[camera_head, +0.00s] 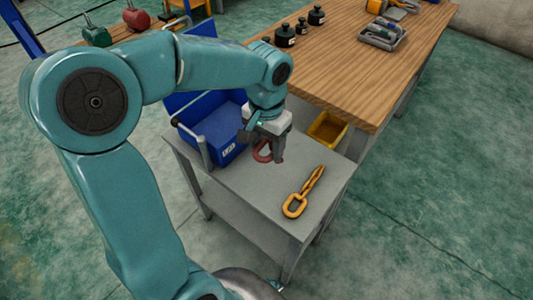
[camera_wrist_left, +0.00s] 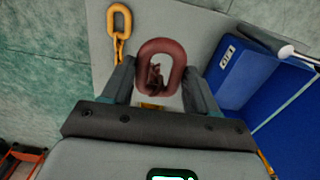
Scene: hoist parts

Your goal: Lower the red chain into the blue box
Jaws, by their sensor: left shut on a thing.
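My left gripper (camera_head: 264,152) is over the small grey table, just right of the blue box. It is shut on the red chain (camera_head: 262,152), whose end link shows large between the fingers in the left wrist view (camera_wrist_left: 161,54). More dark red links show through that link; the rest of the chain is hidden. The open-topped blue box (camera_head: 226,150) stands on the left part of the table; it also shows at the right of the left wrist view (camera_wrist_left: 240,68). My right gripper is not in view.
A yellow chain (camera_head: 295,204) lies on the grey table (camera_head: 262,208), right of the gripper. A wooden bench (camera_head: 360,75) with black weights (camera_head: 285,36) and a yellow bin (camera_head: 327,131) are behind.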

